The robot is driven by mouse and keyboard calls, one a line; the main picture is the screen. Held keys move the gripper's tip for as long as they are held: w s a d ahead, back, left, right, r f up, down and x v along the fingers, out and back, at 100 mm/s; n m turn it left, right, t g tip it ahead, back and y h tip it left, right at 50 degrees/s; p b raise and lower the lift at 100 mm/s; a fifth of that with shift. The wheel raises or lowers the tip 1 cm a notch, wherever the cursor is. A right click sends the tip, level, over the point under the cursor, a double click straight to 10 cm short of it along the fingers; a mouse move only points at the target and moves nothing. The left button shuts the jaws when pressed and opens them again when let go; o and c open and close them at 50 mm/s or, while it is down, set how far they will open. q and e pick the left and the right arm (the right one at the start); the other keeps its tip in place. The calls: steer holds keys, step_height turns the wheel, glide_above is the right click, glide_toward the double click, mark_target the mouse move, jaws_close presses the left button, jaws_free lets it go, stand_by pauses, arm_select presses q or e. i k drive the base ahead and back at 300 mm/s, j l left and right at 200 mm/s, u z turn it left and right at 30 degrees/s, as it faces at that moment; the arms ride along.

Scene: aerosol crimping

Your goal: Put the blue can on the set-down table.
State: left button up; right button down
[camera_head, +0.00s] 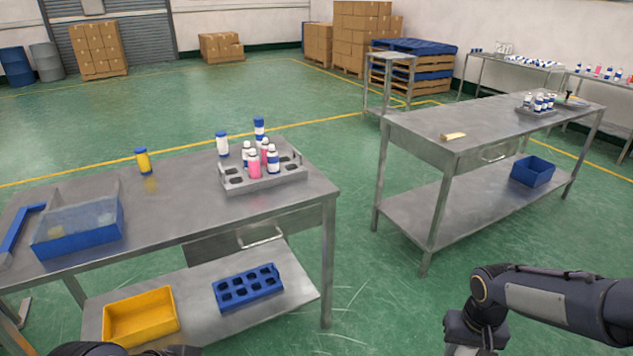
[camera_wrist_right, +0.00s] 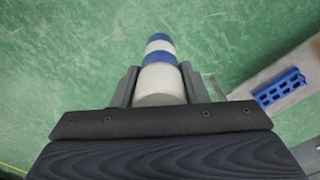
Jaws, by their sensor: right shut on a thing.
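My right gripper (camera_wrist_right: 160,75) is shut on a can (camera_wrist_right: 164,84) with white and blue bands, seen in the right wrist view above the green floor. The can's far end points away from the wrist. In the head view my right arm comes in at the lower right; its fingers and the can are out of frame. My left gripper does not show. Two steel tables stand ahead: a near left table (camera_head: 185,198) and a right table (camera_head: 430,120). A small steel stand (camera_head: 390,58) is farther back. I cannot tell which is the set-down table.
Below are a yellow bin (camera_head: 140,317) and blue rack (camera_head: 248,287). The right table bears a bottle tray (camera_head: 536,112); open floor lies between.

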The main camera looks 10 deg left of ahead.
mark_target(196, 208)
steer(key=j+u, duration=0.25)
steer(key=i+j+u, duration=0.3)
steer(key=j+u, duration=0.25)
steer(key=j, duration=0.15)
steer(key=i+j+u, duration=0.3)
steer(key=k, duration=0.1)
